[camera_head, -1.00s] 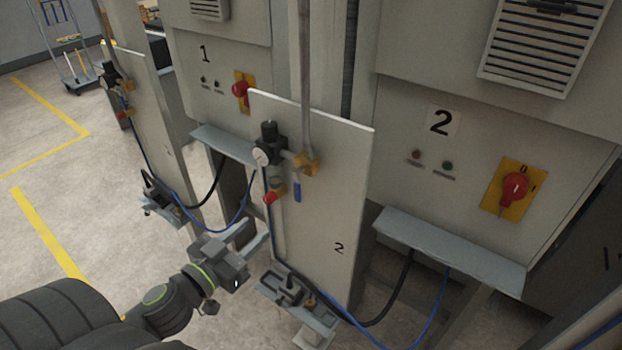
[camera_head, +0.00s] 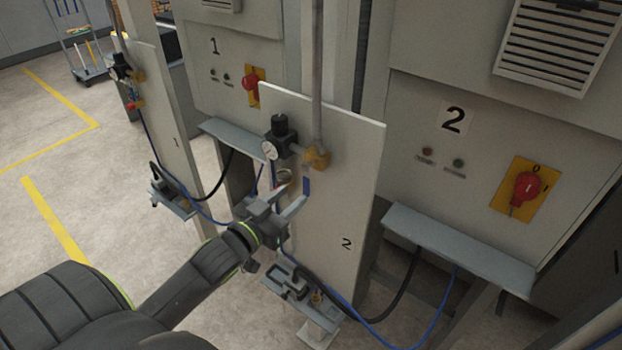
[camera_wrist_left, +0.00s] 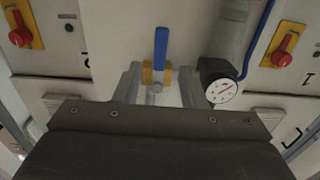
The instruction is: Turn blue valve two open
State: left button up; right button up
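Blue valve two has a blue lever (camera_head: 306,186) hanging down from a brass-coloured body (camera_head: 317,158) on the pipe in front of the panel marked 2. In the left wrist view, the picture is upside down, and the blue lever (camera_wrist_left: 161,48) points up from the brass body (camera_wrist_left: 148,74). My left gripper (camera_head: 292,198) is close to the lever, at its lower left in the head view. Its fingers are apart, and in the wrist view the left gripper (camera_wrist_left: 160,72) has one finger on each side of the valve. Contact cannot be told. My right gripper is out of view.
A pressure gauge (camera_head: 270,150) with a black regulator (camera_head: 279,128) sits just left of the valve; it also shows in the wrist view (camera_wrist_left: 221,91). The standing panel (camera_head: 350,190) is close behind. A clamp bracket (camera_head: 290,283) and hoses lie below. Open floor (camera_head: 120,190) is at left.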

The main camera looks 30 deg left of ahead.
aim_at(305, 185)
pick_arm(q)
jog(key=w, duration=0.5)
jog(key=w+p, duration=0.1)
jog(key=w, duration=0.2)
jog(key=shift+w+d, duration=0.15)
jog(key=shift+d, duration=0.2)
grip_shut()
